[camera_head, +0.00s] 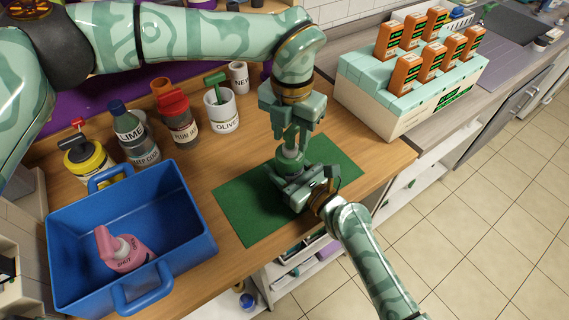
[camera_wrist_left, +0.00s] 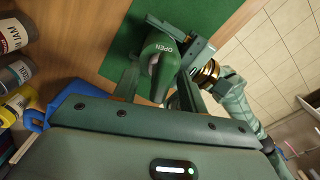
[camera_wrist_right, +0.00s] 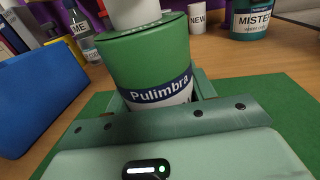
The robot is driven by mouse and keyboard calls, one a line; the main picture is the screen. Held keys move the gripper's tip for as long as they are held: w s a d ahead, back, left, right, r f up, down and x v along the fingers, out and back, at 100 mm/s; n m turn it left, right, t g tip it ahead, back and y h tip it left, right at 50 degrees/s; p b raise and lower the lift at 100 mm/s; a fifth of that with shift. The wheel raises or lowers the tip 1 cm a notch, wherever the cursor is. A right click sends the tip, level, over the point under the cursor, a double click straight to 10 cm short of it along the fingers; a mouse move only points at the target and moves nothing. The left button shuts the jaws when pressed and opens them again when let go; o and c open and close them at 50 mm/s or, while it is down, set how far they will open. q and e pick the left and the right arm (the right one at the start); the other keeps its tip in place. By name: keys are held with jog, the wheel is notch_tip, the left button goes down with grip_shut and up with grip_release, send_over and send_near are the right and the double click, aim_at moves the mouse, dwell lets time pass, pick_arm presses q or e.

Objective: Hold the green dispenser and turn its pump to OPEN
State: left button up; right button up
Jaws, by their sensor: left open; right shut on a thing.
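The green dispenser (camera_head: 290,158) stands on the green mat (camera_head: 240,210), mostly hidden by my grippers in the head view. In the right wrist view its green body (camera_wrist_right: 150,62) is upright with a "Pulimbra" label, and a pale part shows above its lid. My right gripper (camera_head: 297,186) is shut on the body low down. My left gripper (camera_head: 291,138) points down from above and is open. In the left wrist view the green pump head (camera_wrist_left: 160,66) with the word OPEN lies between its fingers; I cannot tell whether they touch it.
A blue basket (camera_head: 190,215) holding a pink spray bottle (camera_head: 122,250) stands at left. Several jars and bottles, including the OLIVE cup (camera_head: 222,112), line the back. A teal-and-cream box with orange packs (camera_head: 400,100) is at right. The counter's front edge is near the mat.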

aim_at(291, 129)
pick_arm(q)
jog(key=shift+r, duration=3)
pick_arm(e)
jog(key=shift+w+d, duration=0.1)
jog(key=o, duration=1.2)
jog(key=shift+c, duration=0.2)
